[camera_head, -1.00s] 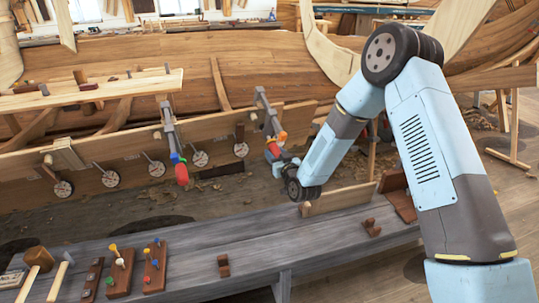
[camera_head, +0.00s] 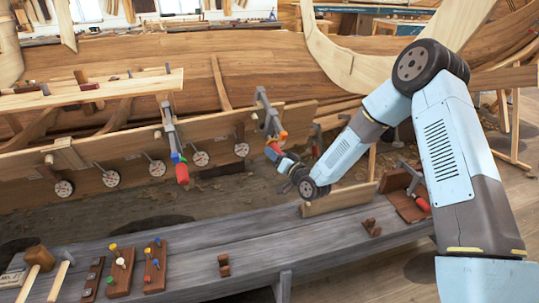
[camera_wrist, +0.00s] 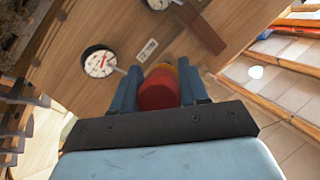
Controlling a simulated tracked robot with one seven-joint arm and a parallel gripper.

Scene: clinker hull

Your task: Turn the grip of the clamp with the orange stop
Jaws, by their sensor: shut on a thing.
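The clamp with the orange stop (camera_head: 283,135) hangs on the plank edge in the middle of the head view, its grey bar (camera_head: 262,98) above. Its red grip (camera_head: 273,149) points down, and my gripper (camera_head: 280,158) is at it from the lower right. In the wrist view, the red grip (camera_wrist: 158,92) sits between the two blue fingers of my gripper (camera_wrist: 158,88), which are shut on it. The far side of the grip is hidden.
Another clamp with a blue-green stop and red grip (camera_head: 182,174) hangs to the left. Round dials (camera_head: 201,158) line the plank. The grey bench (camera_head: 180,240) in front carries tool blocks and mallets. A clamp with a red grip (camera_head: 423,204) lies at its right end.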

